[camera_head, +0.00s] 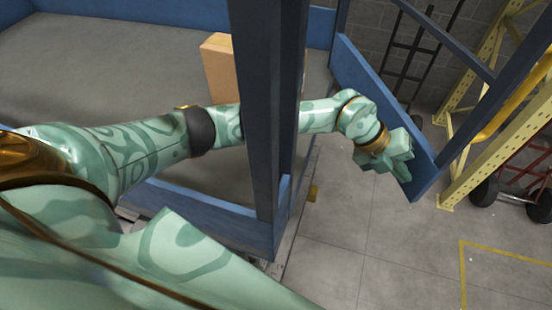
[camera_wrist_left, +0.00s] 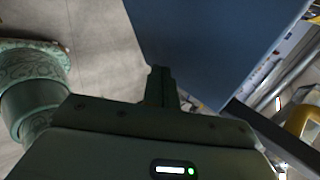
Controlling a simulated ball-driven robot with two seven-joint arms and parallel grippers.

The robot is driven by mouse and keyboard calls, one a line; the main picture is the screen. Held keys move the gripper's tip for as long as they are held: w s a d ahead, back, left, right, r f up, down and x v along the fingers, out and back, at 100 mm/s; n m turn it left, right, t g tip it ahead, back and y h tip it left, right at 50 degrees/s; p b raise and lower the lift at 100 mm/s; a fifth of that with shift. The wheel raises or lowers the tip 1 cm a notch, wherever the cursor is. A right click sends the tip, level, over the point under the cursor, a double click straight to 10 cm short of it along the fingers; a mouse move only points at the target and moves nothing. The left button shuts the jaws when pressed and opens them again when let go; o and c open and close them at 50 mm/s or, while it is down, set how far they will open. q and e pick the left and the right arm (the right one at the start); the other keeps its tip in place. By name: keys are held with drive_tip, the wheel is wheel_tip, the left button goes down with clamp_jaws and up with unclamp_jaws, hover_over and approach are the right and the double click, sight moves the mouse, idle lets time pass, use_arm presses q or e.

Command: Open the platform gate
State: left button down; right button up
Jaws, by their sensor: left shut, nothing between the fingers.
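The platform gate, with a blue lower panel (camera_head: 372,82) and dark upper bars, stands swung out from the platform at the right of the head view. Its blue panel (camera_wrist_left: 215,40) fills the upper right of the left wrist view. My left arm reaches behind a dark upright post. My left gripper (camera_head: 398,163) is beside the panel's lower outer end, shut and empty. Its closed fingers (camera_wrist_left: 161,85) show in the wrist view in front of the panel; I cannot tell whether they touch it. My right gripper is not in view.
The dark post (camera_head: 268,110) and blue platform edge (camera_head: 200,220) stand close to my left arm. A cardboard box (camera_head: 217,66) is on the grey platform floor. Yellow racking (camera_head: 490,150) and a red hand truck (camera_head: 522,175) stand at the right. The concrete floor (camera_head: 385,255) in front is clear.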

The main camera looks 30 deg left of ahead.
sight(420, 170)
use_arm(q)
drive_tip(key=w+d+b, duration=0.1)
drive_tip(key=d, duration=0.1)
drive_tip(key=w+d+b, duration=0.1)
drive_tip(key=w, duration=0.1)
drive_tip(key=shift+w+d+f, duration=0.15)
drive_tip(key=shift+d+f, duration=0.05)
drive_tip(key=shift+d, duration=0.15)
drive_tip(key=shift+w+d+r, duration=0.15)
drive_tip(key=shift+w+d, duration=0.2)
drive_tip(key=shift+w, duration=0.05)
drive_tip(key=shift+r, duration=0.1)
